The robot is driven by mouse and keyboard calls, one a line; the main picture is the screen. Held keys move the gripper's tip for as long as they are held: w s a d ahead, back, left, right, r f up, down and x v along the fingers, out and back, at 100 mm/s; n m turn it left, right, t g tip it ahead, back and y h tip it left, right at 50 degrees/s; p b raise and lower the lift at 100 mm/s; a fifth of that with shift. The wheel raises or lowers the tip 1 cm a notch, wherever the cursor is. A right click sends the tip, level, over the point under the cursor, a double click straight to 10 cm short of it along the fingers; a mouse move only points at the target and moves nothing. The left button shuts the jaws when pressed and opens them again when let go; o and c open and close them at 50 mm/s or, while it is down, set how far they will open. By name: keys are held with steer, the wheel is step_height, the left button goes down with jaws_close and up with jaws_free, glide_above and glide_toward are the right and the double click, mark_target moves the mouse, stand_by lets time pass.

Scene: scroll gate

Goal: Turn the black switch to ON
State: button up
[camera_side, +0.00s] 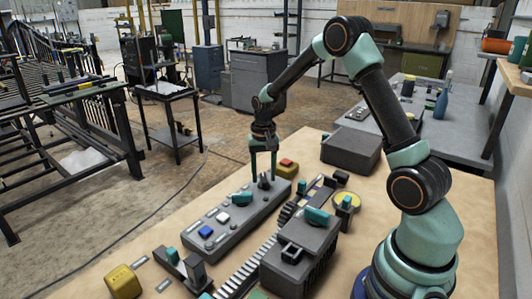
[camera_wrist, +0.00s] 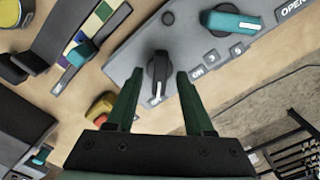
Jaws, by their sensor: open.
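The black switch (camera_wrist: 158,68) is a dark knob with a white pointer line, set on a grey control panel (camera_wrist: 195,42). In the wrist view it shows between my two open fingertips, with a gap on each side. Its pointer line aims towards my gripper's palm. Small labels, one of which seems to read ON, lie right of it. In the side view my gripper (camera_side: 263,172) points down over the far end of the panel (camera_side: 225,240), right at the black switch (camera_side: 265,184). I cannot tell how far the fingertips reach down around the knob.
A teal switch (camera_wrist: 232,22) sits beside the black one, near an OPEN label. The panel also has a white button (camera_side: 222,217) and a blue button (camera_side: 206,231). A yellow box with a red button (camera_side: 287,163) stands close behind my gripper.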

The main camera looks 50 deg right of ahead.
jaws_close()
steer(key=shift+n, duration=0.3)
steer(key=n, duration=0.3)
steer(key=shift+n, duration=0.3)
steer(key=n, duration=0.4)
steer(key=shift+n, duration=0.3)
steer(key=n, duration=0.4)
steer(key=shift+n, duration=2.5)
